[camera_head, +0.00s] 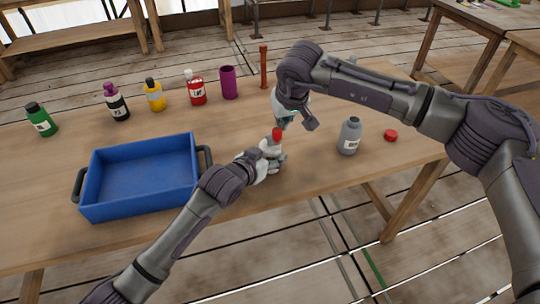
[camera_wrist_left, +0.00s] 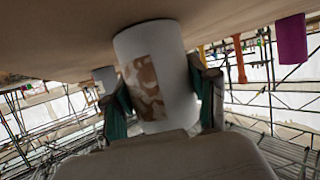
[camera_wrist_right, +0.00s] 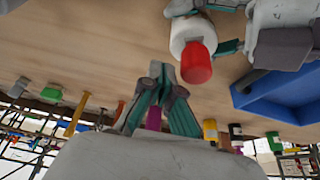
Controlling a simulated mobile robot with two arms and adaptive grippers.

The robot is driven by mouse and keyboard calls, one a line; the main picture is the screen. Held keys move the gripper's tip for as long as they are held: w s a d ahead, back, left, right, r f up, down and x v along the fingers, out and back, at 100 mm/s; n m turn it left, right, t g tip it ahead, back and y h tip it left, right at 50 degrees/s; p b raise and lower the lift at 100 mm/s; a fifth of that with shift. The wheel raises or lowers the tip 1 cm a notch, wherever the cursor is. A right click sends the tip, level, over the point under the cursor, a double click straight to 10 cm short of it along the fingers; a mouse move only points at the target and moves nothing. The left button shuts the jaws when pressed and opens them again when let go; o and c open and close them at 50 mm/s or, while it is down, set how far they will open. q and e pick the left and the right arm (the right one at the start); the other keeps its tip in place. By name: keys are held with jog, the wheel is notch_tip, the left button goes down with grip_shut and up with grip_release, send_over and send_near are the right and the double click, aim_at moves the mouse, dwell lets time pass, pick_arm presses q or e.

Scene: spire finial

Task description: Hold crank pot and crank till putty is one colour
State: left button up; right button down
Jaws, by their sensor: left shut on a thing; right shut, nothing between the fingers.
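The crank pot is a white cylinder with a red knob (camera_head: 277,134) on top, near the front edge of the table. In the left wrist view the pot (camera_wrist_left: 171,62) has a window patch (camera_wrist_left: 146,88) mottled in brown and pale tones, not one even colour. My left gripper (camera_head: 271,163) is shut around the pot's body, one finger on each side. My right gripper (camera_head: 289,122) is shut and empty, just behind and right of the knob. In the right wrist view its tips (camera_wrist_right: 157,72) are apart from the knob (camera_wrist_right: 197,63).
A blue bin (camera_head: 140,177) stands left of the pot. A grey bottle (camera_head: 349,137) and a red cap (camera_head: 391,135) are to the right. Several bottles, a purple cup (camera_head: 228,82) and a reddish-brown stick (camera_head: 263,66) line the back. The front table edge is close.

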aim_at(280, 131)
jog(key=shift+s+a, duration=0.1)
jog(key=shift+s+a, duration=0.2)
jog(key=shift+s, duration=0.05)
jog(key=shift+s+d, duration=0.1)
jog(key=shift+s, duration=0.4)
dwell(0.6)
jog(key=shift+s, duration=0.55)
jog(key=shift+s+a, duration=0.5)
jog(key=shift+a, duration=0.05)
dwell(1.0)
jog(key=shift+w+d, duration=0.1)
jog(key=shift+d, duration=0.25)
